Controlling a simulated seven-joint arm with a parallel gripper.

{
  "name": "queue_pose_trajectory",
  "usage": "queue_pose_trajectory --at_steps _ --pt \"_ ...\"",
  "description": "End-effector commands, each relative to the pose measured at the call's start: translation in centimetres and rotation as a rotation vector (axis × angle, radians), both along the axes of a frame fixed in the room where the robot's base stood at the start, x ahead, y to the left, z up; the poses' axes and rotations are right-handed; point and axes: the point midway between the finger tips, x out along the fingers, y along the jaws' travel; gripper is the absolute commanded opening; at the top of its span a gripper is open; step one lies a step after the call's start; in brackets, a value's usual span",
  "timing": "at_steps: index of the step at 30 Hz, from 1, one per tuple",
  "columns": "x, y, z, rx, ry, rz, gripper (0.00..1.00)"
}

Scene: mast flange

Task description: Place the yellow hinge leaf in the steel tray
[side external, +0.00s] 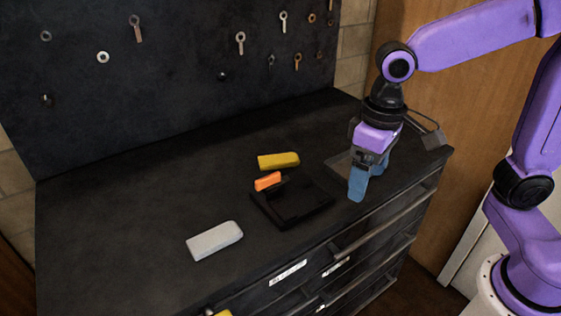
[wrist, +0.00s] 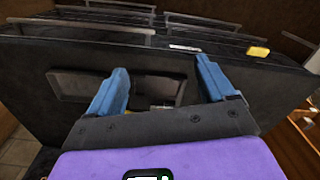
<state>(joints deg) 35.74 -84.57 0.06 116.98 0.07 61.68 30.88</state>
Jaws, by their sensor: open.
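The yellow hinge leaf (side external: 279,160) lies flat on the black cabinet top, just behind a dark square fixture. The steel tray (side external: 338,164) is to its right, partly hidden behind my gripper.
The dark fixture (side external: 295,207) bears an orange piece (side external: 267,181) at its left back corner. A pale grey block (side external: 215,241) lies front left. A pegboard (side external: 180,80) with hung hardware rises behind. Drawer handles (side external: 385,222) line the front. The left of the top is clear.

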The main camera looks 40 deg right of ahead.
Motion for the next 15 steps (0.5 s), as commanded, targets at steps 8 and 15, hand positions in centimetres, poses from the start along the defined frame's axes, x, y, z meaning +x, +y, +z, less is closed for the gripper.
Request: queue_pose_trajectory --at_steps 8,15 --pt "10.6 3.2 1.5 0.000 0.011 -0.568 0.83" --pt "19.2 3.6 1.8 0.001 0.017 -1.055 0.83"
